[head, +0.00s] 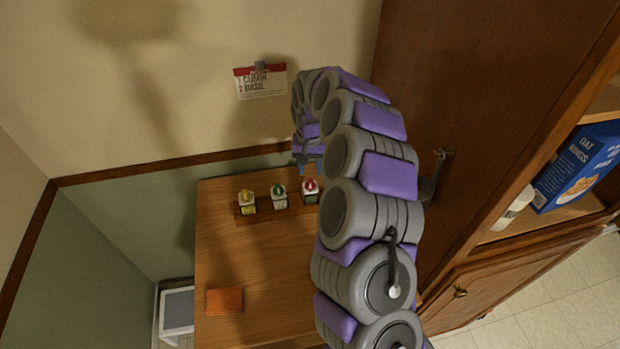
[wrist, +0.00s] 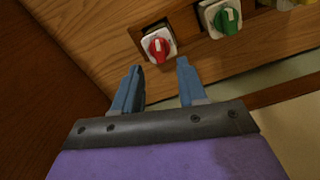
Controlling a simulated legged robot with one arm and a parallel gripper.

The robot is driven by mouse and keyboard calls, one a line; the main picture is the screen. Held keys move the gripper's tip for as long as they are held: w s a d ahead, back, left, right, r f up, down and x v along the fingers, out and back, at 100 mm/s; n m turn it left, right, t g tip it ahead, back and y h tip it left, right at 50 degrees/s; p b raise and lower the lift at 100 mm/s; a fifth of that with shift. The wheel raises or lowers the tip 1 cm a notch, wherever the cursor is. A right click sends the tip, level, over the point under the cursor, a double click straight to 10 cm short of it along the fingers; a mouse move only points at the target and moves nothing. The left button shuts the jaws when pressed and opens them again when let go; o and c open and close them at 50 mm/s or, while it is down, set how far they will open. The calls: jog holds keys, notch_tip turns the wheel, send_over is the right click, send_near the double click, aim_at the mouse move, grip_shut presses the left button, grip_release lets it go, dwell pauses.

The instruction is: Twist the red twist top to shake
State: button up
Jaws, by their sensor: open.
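The red twist top (head: 311,186) is the rightmost of three small containers with coloured tops in a wooden rack at the back of the wooden counter. In the wrist view the red twist top (wrist: 156,44) is a round red knob with a pale ridge on a white body, just beyond my fingertips. My gripper (wrist: 160,70) is open and empty, its two blue fingers apart, pointing toward the red top without touching it. In the head view my gripper (head: 308,163) is partly hidden by my arm, close to the red container.
A green top (head: 279,189) and a yellow top (head: 246,196) stand to the left in the same rack. An orange-brown cloth-like item (head: 224,300) lies at the counter's front left. A tall wooden cabinet (head: 460,100) rises on the right. The counter's middle is clear.

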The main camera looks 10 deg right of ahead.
aim_at(310, 181)
jog(key=shift+f, duration=2.65)
jog(key=shift+c, duration=0.2)
grip_shut()
